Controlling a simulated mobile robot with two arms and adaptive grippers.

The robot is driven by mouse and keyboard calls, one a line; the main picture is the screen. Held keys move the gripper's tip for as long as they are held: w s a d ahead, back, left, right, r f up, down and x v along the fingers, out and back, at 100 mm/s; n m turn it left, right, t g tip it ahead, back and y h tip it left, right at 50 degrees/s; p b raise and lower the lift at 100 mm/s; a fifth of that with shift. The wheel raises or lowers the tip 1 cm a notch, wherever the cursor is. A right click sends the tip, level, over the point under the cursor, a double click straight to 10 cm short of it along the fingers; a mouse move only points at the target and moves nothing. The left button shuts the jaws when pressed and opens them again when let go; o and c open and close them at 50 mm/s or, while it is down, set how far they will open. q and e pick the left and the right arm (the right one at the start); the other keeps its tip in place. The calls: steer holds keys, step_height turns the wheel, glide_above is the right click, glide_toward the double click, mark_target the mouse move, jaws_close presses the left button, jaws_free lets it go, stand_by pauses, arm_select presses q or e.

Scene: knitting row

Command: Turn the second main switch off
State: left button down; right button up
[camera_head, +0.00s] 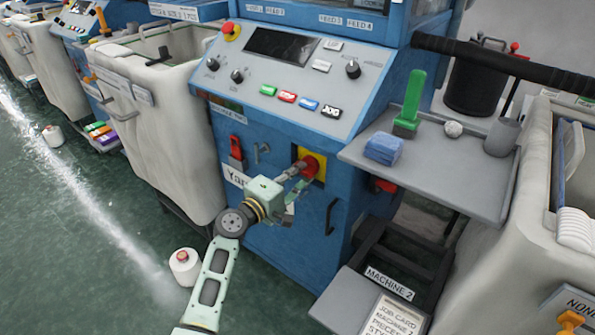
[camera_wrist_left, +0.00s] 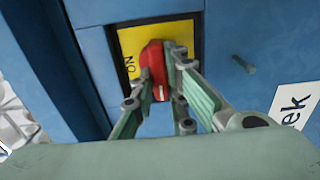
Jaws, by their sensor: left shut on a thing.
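The main switch is a red rotary handle (camera_head: 317,162) on a yellow plate (camera_head: 319,175), on the front of the blue machine (camera_head: 275,200). In the left wrist view the red handle (camera_wrist_left: 153,68) stands on the yellow plate (camera_wrist_left: 131,39) in a dark frame. The word ON shows sideways, left of the handle in that view. A pale mark is on the handle's end. My left gripper (camera_head: 298,178) reaches the handle from the lower left and is shut on it. Its fingers (camera_wrist_left: 160,98) lie either side of the handle, partly hiding it. My right gripper is not in view.
A grey shelf (camera_head: 455,165) with a green brush (camera_head: 411,100) and a blue cloth (camera_head: 384,148) juts out right of the switch. A MACHINE 2 label (camera_head: 390,284) is below it. A white yarn cone (camera_head: 185,267) stands on the floor by my arm. Pale bins flank the machine.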

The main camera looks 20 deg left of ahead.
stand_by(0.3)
arm_select(q)
steer(key=c, duration=1.7)
jaws_free()
steer(key=shift+c, duration=0.2)
steer(key=v, duration=1.2)
